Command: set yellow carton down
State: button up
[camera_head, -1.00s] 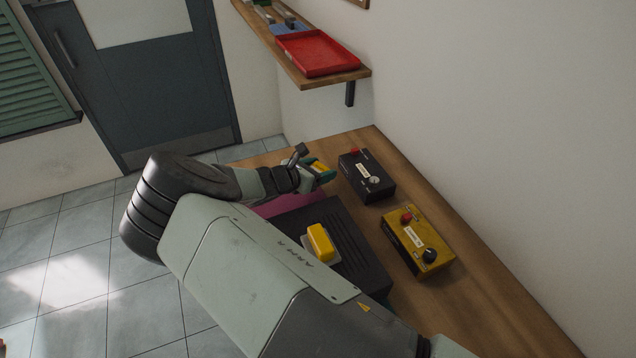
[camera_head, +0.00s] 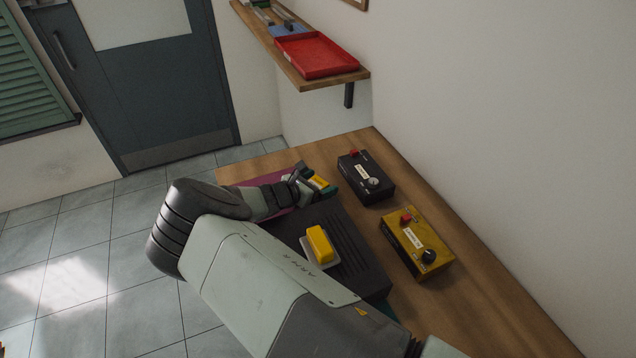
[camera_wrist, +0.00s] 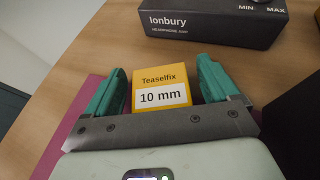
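The yellow carton (camera_wrist: 162,88), labelled "Teaselfix 10 mm", stands between the teal fingers of my gripper (camera_wrist: 162,85) in the wrist view. A narrow strip of background shows on each side of it, so the fingers look open and apart from it. In the head view, the carton (camera_head: 319,181) shows at my gripper (camera_head: 318,184), low over the far part of the wooden desk (camera_head: 480,300). It seems to be at the desk surface, but its underside is hidden.
A black headphone amp (camera_head: 366,178) is just beyond the carton. A yellow box with knobs (camera_head: 417,242) is nearer. A magenta mat (camera_head: 232,174) lies under my wrist. A shelf with a red tray (camera_head: 316,54) hangs above.

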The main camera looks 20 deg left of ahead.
aim_at(318, 181)
jog(key=shift+r, duration=0.15)
jog(key=v, duration=0.3)
jog(key=shift+s+a+r, duration=0.1)
jog(key=shift+a+r, duration=0.05)
jog(key=shift+r, duration=0.1)
notch_tip(318, 181, up, 7)
jog(key=shift+f, duration=0.2)
jog(key=s+d+r+m+g, duration=0.3)
jog(key=d+r+m+g, duration=0.6)
jog(key=d+r+m, duration=1.15)
jog(key=s+d+r+m+y, duration=0.1)
jog(key=s+d+r+m, duration=0.2)
jog(key=s+d+r, duration=0.2)
jog(key=s+d+r+m+t+y, duration=0.1)
jog(key=s+d+r+m, duration=0.3)
jog(key=s, duration=0.7)
jog(key=s+d+r+m+t+y, duration=0.1)
jog(key=s+d+r+m+y, duration=0.2)
jog(key=s+d+r, duration=0.3)
jog(key=s, duration=0.3)
jog(key=shift+d+m, duration=0.15)
jog(key=shift+m, duration=0.2)
jog(key=shift+r, duration=0.2)
